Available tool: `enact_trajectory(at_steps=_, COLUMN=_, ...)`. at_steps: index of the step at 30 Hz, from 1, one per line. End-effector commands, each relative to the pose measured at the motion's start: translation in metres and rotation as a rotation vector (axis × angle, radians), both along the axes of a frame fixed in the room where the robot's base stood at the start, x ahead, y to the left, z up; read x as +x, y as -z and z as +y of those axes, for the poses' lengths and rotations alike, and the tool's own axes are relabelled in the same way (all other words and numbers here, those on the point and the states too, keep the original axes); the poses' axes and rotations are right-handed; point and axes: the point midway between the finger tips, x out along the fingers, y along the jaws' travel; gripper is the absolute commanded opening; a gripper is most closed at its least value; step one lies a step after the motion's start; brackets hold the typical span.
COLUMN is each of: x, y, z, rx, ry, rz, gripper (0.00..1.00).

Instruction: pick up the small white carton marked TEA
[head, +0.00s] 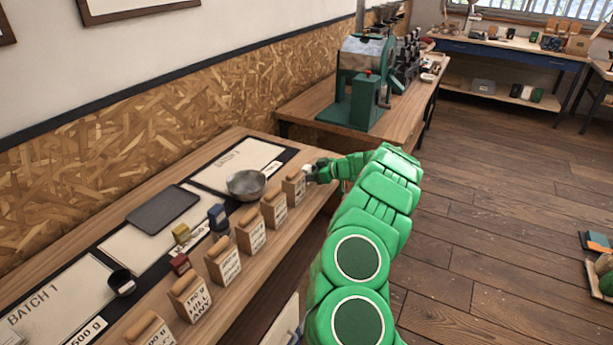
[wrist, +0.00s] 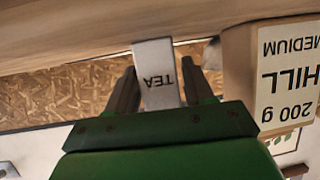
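The small white carton marked TEA (wrist: 158,72) shows in the wrist view, its lettering upside down. It stands between the two dark fingers of my gripper (wrist: 162,82). The fingers are apart, with a narrow gap visible on the right side of the carton; the left finger is very close to it, and I cannot tell whether it touches. In the head view my gripper (head: 314,172) is at the far end of the near table, beside the last kraft bag. The carton is mostly hidden there by my gripper and arm.
A kraft bag labelled HILL MEDIUM 200 g (wrist: 285,75) stands close to the right finger. In the head view several kraft bags line the table's front edge. A metal bowl (head: 246,185) and a dark tray (head: 162,207) lie behind them. A green machine (head: 362,85) stands beyond.

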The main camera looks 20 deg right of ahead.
Motion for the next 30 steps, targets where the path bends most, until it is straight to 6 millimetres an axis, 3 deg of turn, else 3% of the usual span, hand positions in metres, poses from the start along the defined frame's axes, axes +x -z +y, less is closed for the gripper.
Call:
enact_trajectory(at_steps=1, x=0.000, y=0.000, z=0.000, rx=0.000, ry=0.000, rz=0.000, gripper=0.44)
enact_trajectory(at_steps=7, x=0.000, y=0.000, z=0.000, rx=0.000, ry=0.000, rz=0.000, gripper=0.13)
enact_trajectory(at_steps=20, x=0.000, y=-0.012, z=0.000, rx=0.000, ry=0.001, rz=-0.002, gripper=0.13)
enact_trajectory(at_steps=30, x=0.000, y=-0.075, z=0.000, rx=-0.001, ry=-0.001, rz=-0.004, gripper=0.13)
